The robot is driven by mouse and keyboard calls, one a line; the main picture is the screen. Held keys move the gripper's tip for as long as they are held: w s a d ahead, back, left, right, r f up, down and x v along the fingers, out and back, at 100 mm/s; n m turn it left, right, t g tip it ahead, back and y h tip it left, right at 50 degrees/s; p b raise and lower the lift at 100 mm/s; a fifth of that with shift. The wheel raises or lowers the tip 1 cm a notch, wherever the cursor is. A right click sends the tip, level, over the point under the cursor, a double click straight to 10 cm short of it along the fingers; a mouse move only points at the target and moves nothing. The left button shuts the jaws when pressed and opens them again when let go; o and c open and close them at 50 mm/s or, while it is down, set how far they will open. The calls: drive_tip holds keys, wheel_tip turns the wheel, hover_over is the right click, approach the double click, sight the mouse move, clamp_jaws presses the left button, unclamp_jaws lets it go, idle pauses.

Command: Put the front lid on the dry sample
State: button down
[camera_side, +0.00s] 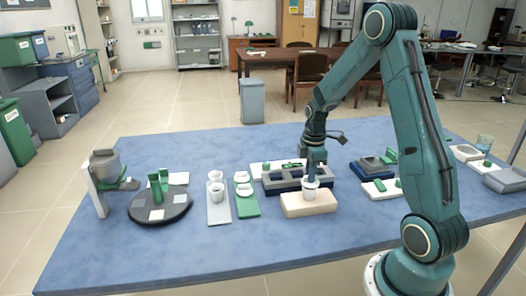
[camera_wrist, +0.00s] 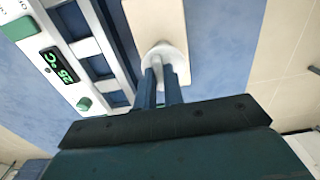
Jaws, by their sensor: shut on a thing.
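My gripper (camera_side: 312,178) points down over a beige block (camera_side: 322,207) and is shut on a small white lid. A white cup (camera_side: 310,195) stands on the block directly below the fingertips. In the wrist view, the fingertips of my gripper (camera_wrist: 160,80) meet at a round white lid (camera_wrist: 164,53) over the beige block (camera_wrist: 178,22). The lid hides most of the cup there. I cannot tell whether the lid rests on the cup's rim. Two more white lids (camera_side: 243,190) lie on a green tray (camera_side: 247,211), whose front end is bare.
A grey tray (camera_side: 218,216) holds white cups (camera_side: 216,192). A dark round turntable (camera_side: 148,212) stands left. The table front is clear.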

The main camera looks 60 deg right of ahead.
drive_tip(key=shift+f, duration=0.35)
drive_tip(key=c, duration=1)
unclamp_jaws()
drive_tip(key=shift+c, duration=0.2)
drive_tip(key=shift+r, duration=0.1)
drive_tip(key=shift+r, duration=3.9)
